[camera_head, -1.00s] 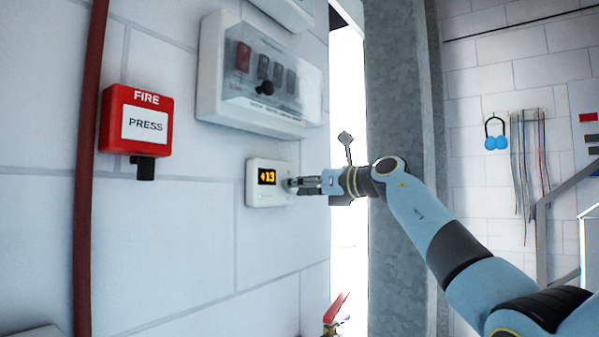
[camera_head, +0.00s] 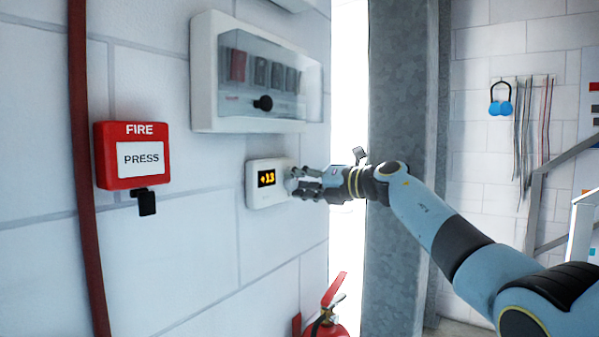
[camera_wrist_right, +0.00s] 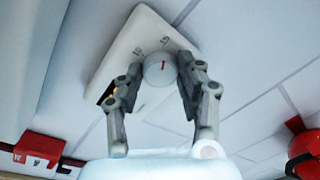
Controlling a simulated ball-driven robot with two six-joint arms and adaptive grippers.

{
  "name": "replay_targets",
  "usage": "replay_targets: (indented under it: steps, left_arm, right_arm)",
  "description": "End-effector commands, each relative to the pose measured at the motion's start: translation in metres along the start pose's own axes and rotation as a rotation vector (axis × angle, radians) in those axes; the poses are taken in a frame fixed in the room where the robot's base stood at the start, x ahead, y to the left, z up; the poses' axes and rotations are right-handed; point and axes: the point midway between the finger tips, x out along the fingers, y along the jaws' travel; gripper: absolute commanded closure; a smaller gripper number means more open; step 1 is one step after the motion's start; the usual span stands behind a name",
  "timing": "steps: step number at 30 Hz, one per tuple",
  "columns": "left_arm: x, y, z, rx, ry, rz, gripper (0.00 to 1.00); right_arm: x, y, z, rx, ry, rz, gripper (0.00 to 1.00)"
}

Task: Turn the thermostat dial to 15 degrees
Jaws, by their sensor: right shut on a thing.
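The white thermostat (camera_head: 266,199) is mounted on the wall in the head view. Its small dark display (camera_head: 266,178) shows orange digits that look like +13. My right gripper (camera_head: 300,184) reaches the thermostat's right side and is shut on its dial. The thermostat body (camera_wrist_right: 127,46) is tilted in that view. My left gripper is in neither view.
A clear-covered switch box (camera_head: 207,75) hangs just above the thermostat. A red fire call point (camera_head: 131,174) and a red pipe (camera_head: 82,150) are to the left. A fire extinguisher (camera_head: 334,328) stands below. A grey metal post (camera_head: 398,80) is right of a bright opening.

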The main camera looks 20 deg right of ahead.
Motion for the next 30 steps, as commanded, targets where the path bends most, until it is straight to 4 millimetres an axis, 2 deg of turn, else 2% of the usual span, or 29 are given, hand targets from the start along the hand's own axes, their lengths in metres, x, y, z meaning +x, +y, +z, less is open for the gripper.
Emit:
replay_targets:
  steps: [6, 19, 20, 21, 24, 30]
  left_arm:
    - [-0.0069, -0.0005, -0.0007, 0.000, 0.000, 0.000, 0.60]
    - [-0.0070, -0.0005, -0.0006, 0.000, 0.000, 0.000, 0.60]
    - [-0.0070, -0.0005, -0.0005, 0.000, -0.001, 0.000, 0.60]
    - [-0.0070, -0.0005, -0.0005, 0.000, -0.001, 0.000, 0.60]
    - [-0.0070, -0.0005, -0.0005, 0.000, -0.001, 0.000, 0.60]
    - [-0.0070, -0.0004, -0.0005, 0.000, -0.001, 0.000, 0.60]
  right_arm:
    - [-0.0001, 0.0004, 0.0015, 0.041, 0.001, 0.000, 0.96]
    - [-0.0001, -0.0001, 0.0011, 0.047, 0.001, 0.001, 0.96]
    - [-0.0001, -0.0001, 0.0011, 0.046, 0.001, 0.001, 0.60]
    - [-0.0001, -0.0001, 0.0011, 0.046, 0.002, 0.001, 0.54]
    - [-0.0001, -0.0001, 0.0009, 0.046, 0.002, 0.001, 0.41]
    - [0.0000, -0.0001, 0.0006, 0.046, 0.003, 0.001, 0.40]
